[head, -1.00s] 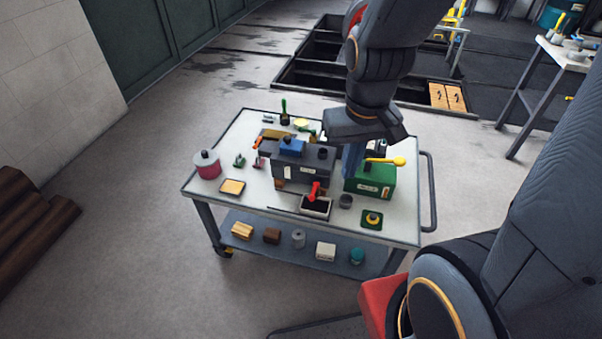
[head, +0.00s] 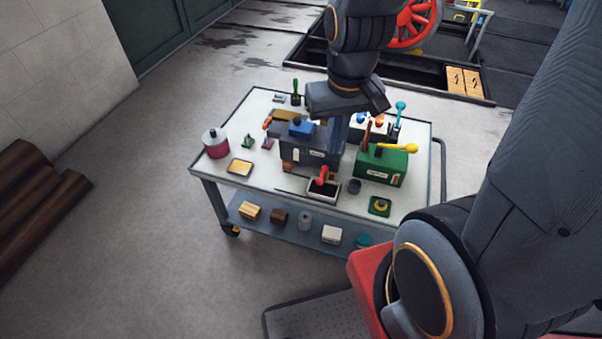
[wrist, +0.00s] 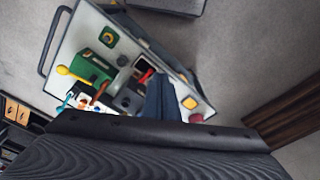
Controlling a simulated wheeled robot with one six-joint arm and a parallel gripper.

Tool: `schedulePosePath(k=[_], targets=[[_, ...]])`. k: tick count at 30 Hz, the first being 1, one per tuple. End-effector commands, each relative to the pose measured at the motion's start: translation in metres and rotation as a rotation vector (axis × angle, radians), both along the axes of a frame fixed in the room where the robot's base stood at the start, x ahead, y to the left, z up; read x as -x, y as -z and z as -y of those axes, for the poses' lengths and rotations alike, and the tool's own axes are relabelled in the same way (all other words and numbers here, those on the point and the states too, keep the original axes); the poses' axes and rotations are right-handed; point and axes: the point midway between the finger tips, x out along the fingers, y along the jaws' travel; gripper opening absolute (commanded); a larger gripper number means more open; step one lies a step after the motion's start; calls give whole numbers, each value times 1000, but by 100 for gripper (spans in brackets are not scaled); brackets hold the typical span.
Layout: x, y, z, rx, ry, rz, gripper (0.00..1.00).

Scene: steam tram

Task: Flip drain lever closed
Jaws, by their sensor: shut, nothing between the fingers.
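A red lever (head: 322,176) sits low on the front of a dark grey box (head: 308,155), above a small black-lined tray (head: 323,194); I take it as the drain lever. It also shows in the wrist view (wrist: 146,76), close to the fingers. The dark box carries a blue block (head: 301,128) on top. My gripper (head: 338,148) is shut and empty, pointing down over the right end of the dark box. In the wrist view the shut fingers (wrist: 160,98) hide part of the box. I see no clear contact between the fingers and the lever.
A green box (head: 381,167) with a yellow-knobbed lever (head: 398,148) stands close on the right. A red canister (head: 216,145) stands at the left of the cart top (head: 270,186). Upright tools (head: 400,116) stand behind.

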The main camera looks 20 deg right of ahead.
Motion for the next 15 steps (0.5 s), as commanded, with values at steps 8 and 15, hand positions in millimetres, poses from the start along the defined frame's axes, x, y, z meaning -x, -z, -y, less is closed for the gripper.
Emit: schedulePosePath(k=[8,15], targets=[[0,0,0,0,0,0,0],[-25,11,-3,21,-97,-36,0]])
